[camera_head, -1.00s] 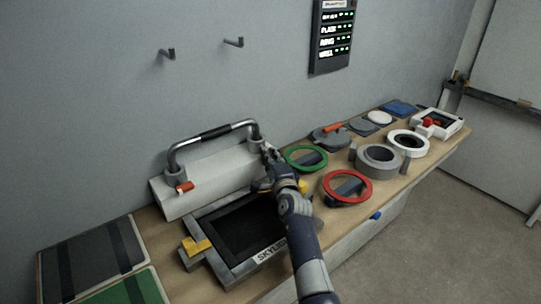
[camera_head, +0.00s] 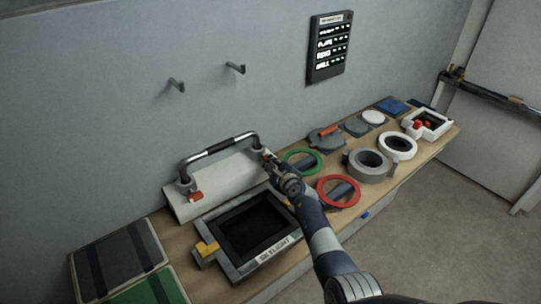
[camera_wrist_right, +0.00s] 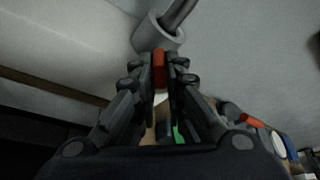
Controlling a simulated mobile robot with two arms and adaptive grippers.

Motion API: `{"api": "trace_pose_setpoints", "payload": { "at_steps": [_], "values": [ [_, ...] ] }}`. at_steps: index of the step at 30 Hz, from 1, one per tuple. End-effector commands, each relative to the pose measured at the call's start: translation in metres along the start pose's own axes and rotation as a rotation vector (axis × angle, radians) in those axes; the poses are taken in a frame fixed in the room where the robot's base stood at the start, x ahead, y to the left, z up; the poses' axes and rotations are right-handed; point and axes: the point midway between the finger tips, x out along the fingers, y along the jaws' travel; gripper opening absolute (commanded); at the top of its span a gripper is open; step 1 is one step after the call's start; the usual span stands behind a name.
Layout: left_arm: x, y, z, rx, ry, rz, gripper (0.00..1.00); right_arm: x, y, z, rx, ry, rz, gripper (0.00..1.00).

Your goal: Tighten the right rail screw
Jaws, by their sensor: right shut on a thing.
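The grab rail (camera_head: 220,147) is a dark and metal bar standing on a white block (camera_head: 225,183) against the wall. The left rail screw (camera_head: 195,197) has an orange-red head at the rail's left foot. The right rail screw (camera_wrist_right: 159,68), also orange-red, sits at the base of the rail's right foot (camera_wrist_right: 158,36) in the right wrist view. My right gripper (camera_wrist_right: 160,80) is shut on this screw, its fingers on both sides of it. In the head view the right gripper (camera_head: 270,163) hides most of that screw. My left gripper is not in view.
A skylight frame (camera_head: 252,232) lies in front of the rail block. Green (camera_head: 301,162) and red (camera_head: 338,191) rings, a grey ring (camera_head: 369,164) and a white ring (camera_head: 398,146) lie to the right. Two wall hooks (camera_head: 236,68) and a status panel (camera_head: 330,46) are above.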

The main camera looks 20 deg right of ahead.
Motion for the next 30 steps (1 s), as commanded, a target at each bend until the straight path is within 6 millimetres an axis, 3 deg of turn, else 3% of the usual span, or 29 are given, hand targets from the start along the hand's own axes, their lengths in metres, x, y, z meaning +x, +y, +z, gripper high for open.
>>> {"api": "trace_pose_setpoints", "payload": {
  "at_steps": [4,13,20,30],
  "values": [
    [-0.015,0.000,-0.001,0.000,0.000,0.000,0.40,-0.001,-0.004,0.000,0.123,0.004,0.055,0.00],
    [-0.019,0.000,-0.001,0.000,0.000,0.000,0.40,0.000,-0.004,-0.004,0.388,0.004,0.162,0.00],
    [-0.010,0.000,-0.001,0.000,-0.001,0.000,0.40,0.002,-0.005,-0.006,0.590,0.004,0.245,0.00],
    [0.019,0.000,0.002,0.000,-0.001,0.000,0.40,0.003,-0.004,-0.010,0.889,0.003,0.369,0.00]
  ]
}}
